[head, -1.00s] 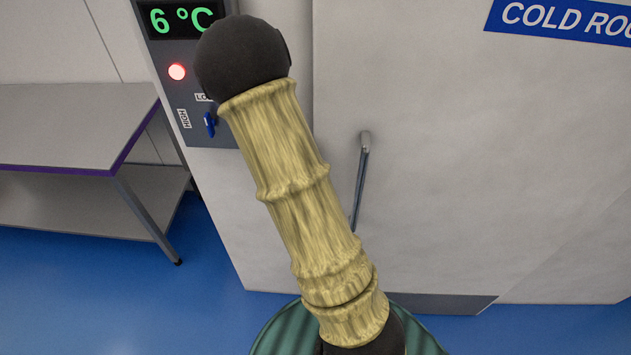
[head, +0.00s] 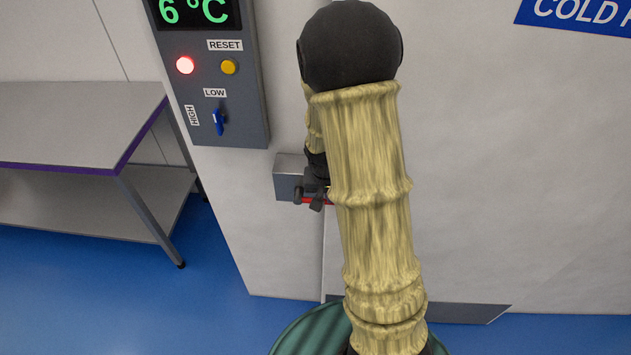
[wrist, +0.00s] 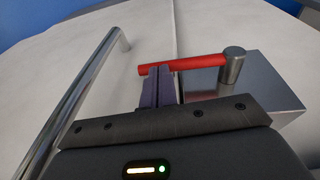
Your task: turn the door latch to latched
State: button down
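The door latch is a red lever (wrist: 205,62) on a round metal pivot (wrist: 235,66), fixed to a grey block (wrist: 265,85). In the wrist view the lever points left from the pivot, across the door seam. In the head view the block (head: 289,178) shows on the door frame, with a bit of red lever beside my gripper (head: 316,194); my arm hides the rest. In the wrist view my gripper (wrist: 158,70) has its two dark fingers together, tips overlapping the lever near its free end. The lever does not appear between them; contact is unclear.
A long metal door handle (wrist: 85,95) stands left of my fingers in the wrist view. A control panel (head: 240,110) with lit red lamp, yellow button and blue switch is above left of the latch. A steel table (head: 70,125) stands at left.

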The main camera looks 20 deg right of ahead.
jog(key=shift+s+f, duration=0.15)
dwell(0.4)
jog(key=d+v, duration=0.1)
jog(key=v, duration=1.3)
jog(key=shift+p, duration=0.35)
jog(key=shift+d, duration=0.2)
jog(key=shift+a, duration=0.1)
jog(key=s+a+f+n+y, duration=0.1)
jog(key=s+a+f+n, duration=0.1)
jog(key=s+a, duration=0.1)
jog(key=s+a+f+n+t+y, duration=0.1)
jog(key=s+a+f+n, duration=0.1)
jog(key=s+a+n, duration=0.1)
jog(key=s+a, duration=0.1)
jog(key=s, duration=0.1)
jog(key=shift+s, duration=0.4)
